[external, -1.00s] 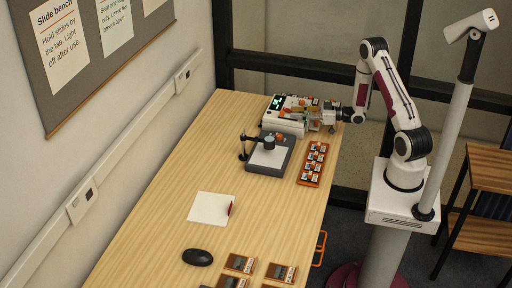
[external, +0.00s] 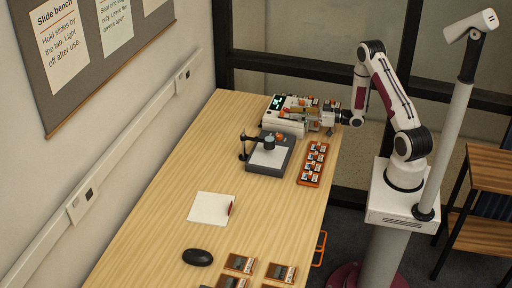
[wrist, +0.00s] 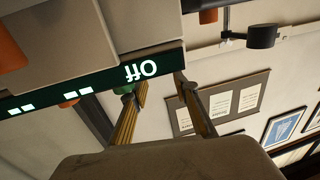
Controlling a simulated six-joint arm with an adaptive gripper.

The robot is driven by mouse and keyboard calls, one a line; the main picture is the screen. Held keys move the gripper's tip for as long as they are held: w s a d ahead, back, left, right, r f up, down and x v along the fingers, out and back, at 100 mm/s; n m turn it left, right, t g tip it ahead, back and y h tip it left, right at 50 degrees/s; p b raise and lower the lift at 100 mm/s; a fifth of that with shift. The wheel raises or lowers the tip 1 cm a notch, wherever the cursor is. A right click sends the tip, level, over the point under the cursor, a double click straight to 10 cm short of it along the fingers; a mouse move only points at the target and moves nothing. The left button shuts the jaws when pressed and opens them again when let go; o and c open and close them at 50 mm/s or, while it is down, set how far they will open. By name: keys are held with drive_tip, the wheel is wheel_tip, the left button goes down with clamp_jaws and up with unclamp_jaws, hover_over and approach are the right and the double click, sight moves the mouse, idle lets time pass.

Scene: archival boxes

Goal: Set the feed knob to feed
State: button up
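The white machine (external: 291,116) stands at the far end of the bench, with a lit green display on its top. In the wrist view its display strip (wrist: 62,92) appears upside down and reads "OFF" at its right end. I cannot make out the feed knob clearly in either view. A small green part (wrist: 124,89) shows beside my left-hand finger. My gripper (wrist: 161,83) has its two fingers apart, with wall visible between them. In the external view my gripper (external: 318,116) is at the machine's right side; contact cannot be told.
A dark stand with a lit plate (external: 269,157) and an orange slide rack (external: 313,165) are close in front of the machine. White paper (external: 210,208), a black mouse (external: 197,257) and several slide trays (external: 240,263) lie nearer.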

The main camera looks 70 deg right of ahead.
sight(282, 112)
drive_tip(key=shift+w+a, duration=0.15)
drive_tip(key=shift+w, duration=0.9)
drive_tip(key=shift+w+a, duration=0.2)
drive_tip(key=shift+w, duration=0.85)
drive_tip(key=shift+w+a, duration=0.15)
drive_tip(key=shift+w, duration=0.9)
clamp_jaws()
